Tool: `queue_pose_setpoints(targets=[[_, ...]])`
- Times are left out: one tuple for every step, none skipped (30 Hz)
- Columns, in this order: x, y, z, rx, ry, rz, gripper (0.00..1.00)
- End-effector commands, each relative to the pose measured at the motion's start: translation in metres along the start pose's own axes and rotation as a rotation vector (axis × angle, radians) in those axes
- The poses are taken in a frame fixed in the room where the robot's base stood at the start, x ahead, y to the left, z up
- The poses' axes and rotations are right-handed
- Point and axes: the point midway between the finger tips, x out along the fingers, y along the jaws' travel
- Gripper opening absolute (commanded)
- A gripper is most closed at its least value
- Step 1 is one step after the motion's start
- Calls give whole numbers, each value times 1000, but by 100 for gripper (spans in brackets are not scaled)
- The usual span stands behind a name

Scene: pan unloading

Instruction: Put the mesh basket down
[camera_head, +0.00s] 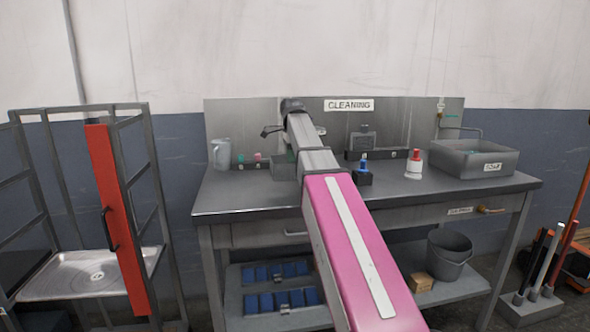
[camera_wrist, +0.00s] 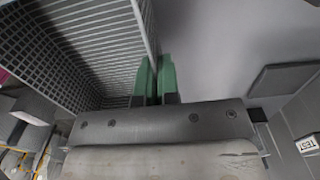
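The mesh basket (camera_wrist: 85,45) is a grey wire-grid container filling the upper left of the wrist view. My gripper (camera_wrist: 157,78) has two green fingertips, close together, one on each side of the basket's right wall, so it is shut on that wall. In the head view, a grey box shape (camera_head: 284,172), which looks like the basket, shows just left of my arm over the back of the metal workbench (camera_head: 245,198). My arm hides part of it there. I cannot tell whether its bottom touches the worktop.
A grey jug (camera_head: 221,154) stands left on the bench. Right of my arm are a small blue bottle in a dark holder (camera_head: 363,178), a white bottle with a red top (camera_head: 413,166) and a grey sink box (camera_head: 474,160). The front worktop is largely clear.

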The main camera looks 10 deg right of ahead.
Motion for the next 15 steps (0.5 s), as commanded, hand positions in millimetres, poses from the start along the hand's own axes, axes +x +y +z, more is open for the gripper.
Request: queue_pose_setpoints(targets=[[5, -11, -1, 0, 0, 2, 0], [7, -14, -2, 0, 0, 2, 0], [9, -19, -3, 0, 0, 2, 0], [11, -21, -3, 0, 0, 1, 0], [13, -23, -3, 0, 0, 1, 0], [14, -25, -4, -1, 0, 0, 0], [15, -26, -4, -1, 0, 0, 0], [16, -26, -4, -1, 0, 0, 0], [18, -26, -4, -1, 0, 0, 0], [20, -26, -4, -1, 0, 1, 0], [22, -26, -4, -1, 0, 1, 0], [26, -25, -4, -1, 0, 1, 0], [30, -25, -4, -1, 0, 2, 0], [34, -25, -4, -1, 0, 2, 0], [40, -24, -4, -1, 0, 2, 0]])
